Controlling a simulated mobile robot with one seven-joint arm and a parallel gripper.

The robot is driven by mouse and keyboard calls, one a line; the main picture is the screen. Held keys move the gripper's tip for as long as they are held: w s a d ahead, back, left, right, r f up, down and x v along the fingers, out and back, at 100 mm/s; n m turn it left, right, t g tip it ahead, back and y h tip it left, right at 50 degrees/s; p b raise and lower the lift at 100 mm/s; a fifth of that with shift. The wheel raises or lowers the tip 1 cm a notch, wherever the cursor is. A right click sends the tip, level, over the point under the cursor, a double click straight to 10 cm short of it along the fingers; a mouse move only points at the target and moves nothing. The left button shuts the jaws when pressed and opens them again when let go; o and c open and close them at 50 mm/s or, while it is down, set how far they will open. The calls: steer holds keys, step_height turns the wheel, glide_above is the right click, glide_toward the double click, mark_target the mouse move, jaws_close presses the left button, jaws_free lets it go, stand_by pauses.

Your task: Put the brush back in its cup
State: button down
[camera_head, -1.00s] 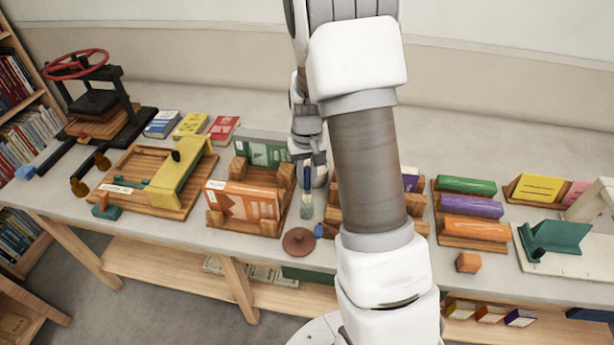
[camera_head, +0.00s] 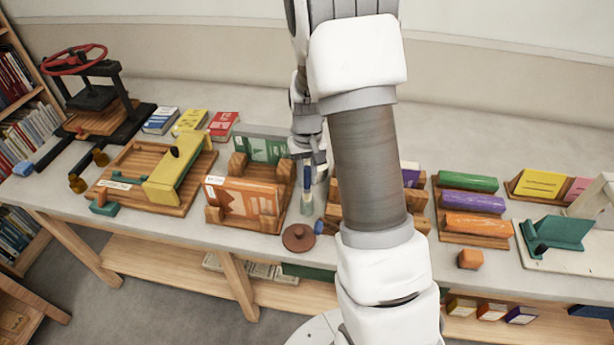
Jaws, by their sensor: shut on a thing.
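No cup can be made out for certain; my arm hides part of the table to the right.
A round brown disc (camera_head: 299,237) lies at the table's front edge, with a small blue thing (camera_head: 318,227) by it. An orange folder in a wooden rack (camera_head: 243,203) stands close on the left. Wooden racks with colored rolls (camera_head: 470,204) stand right of my arm.

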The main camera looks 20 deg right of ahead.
mark_target(307, 191)
steer(key=shift+f, duration=0.15)
steer(key=shift+f+b, duration=0.95)
steer(key=shift+f, duration=0.15)
steer(key=shift+f+b, duration=0.85)
steer(key=shift+f, duration=0.15)
stand_by(1.3)
steer(key=c, duration=0.7)
jaws_free()
steer(key=shift+r, duration=0.15)
steer(key=shift+r+p, duration=3.2)
steer(key=shift+r, duration=1.2)
